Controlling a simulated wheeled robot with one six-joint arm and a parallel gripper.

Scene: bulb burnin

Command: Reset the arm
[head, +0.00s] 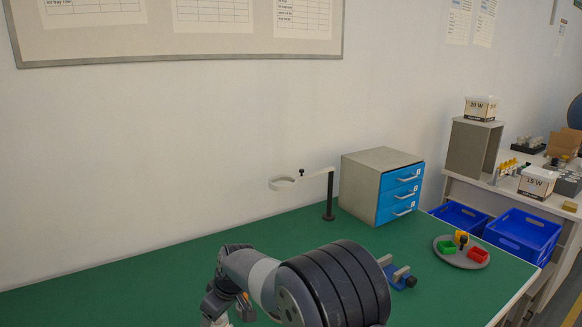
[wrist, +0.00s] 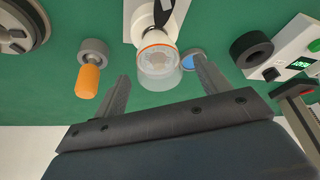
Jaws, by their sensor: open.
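My gripper (wrist: 161,68) is open in the wrist view, with its two dark fingers spread apart. A pale lamp-like piece with an orange ring and a clear end (wrist: 160,66) shows between the fingertips, on a white fixture (wrist: 142,12). I cannot tell whether the fingers touch it. In the head view my arm (head: 262,280) is folded low over the green bench (head: 130,270), and its dark round joint hides the gripper.
Near the fingers are an orange-handled piece (wrist: 89,80), a dark ring (wrist: 251,49) and a white box with a green display (wrist: 298,58). The bench's left is clear.

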